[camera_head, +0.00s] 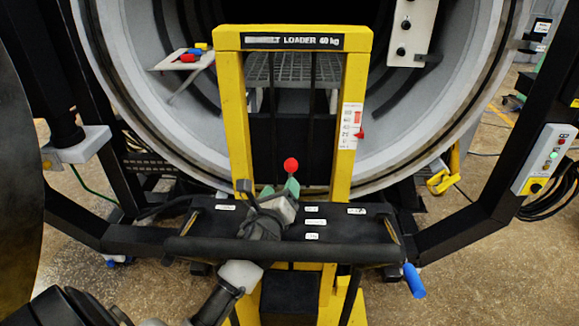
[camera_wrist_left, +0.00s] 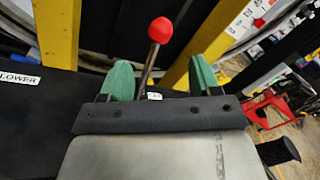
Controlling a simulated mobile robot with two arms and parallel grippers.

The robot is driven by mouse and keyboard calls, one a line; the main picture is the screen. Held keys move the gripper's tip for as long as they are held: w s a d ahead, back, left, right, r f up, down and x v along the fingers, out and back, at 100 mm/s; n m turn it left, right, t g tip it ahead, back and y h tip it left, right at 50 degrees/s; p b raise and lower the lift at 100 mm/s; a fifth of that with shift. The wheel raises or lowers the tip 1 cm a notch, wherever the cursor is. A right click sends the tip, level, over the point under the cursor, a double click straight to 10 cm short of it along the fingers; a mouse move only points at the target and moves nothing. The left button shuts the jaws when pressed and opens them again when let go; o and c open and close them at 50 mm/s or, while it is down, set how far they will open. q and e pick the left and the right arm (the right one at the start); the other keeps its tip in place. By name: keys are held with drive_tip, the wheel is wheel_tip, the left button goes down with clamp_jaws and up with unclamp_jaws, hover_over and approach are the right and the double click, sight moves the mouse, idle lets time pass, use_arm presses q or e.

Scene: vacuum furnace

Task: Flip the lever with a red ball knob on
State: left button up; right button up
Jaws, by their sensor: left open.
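The lever's red ball knob (camera_head: 291,165) stands up at the middle of the loader's black panel, in front of the yellow frame. In the left wrist view the red knob (camera_wrist_left: 160,30) sits on a thin metal rod that tilts slightly. My left gripper (camera_head: 281,188) comes in over the panel, its green fingertips just below the knob. In the left wrist view the green fingers (camera_wrist_left: 161,82) are apart, with the rod showing between them and the knob beyond. I cannot tell whether either finger touches the rod. My right gripper is not in view.
The yellow loader frame (camera_head: 359,100) rises behind the lever, before the round furnace opening (camera_head: 400,150). The black panel (camera_head: 340,228) carries small white labels. A control box (camera_head: 546,158) is at the far right.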

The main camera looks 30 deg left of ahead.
sight(290, 169)
use_arm(q)
drive_tip(key=x, duration=0.8)
drive_tip(key=shift+w+a, duration=0.15)
drive_tip(key=shift+w, duration=0.2)
drive_tip(key=shift+c, duration=0.4)
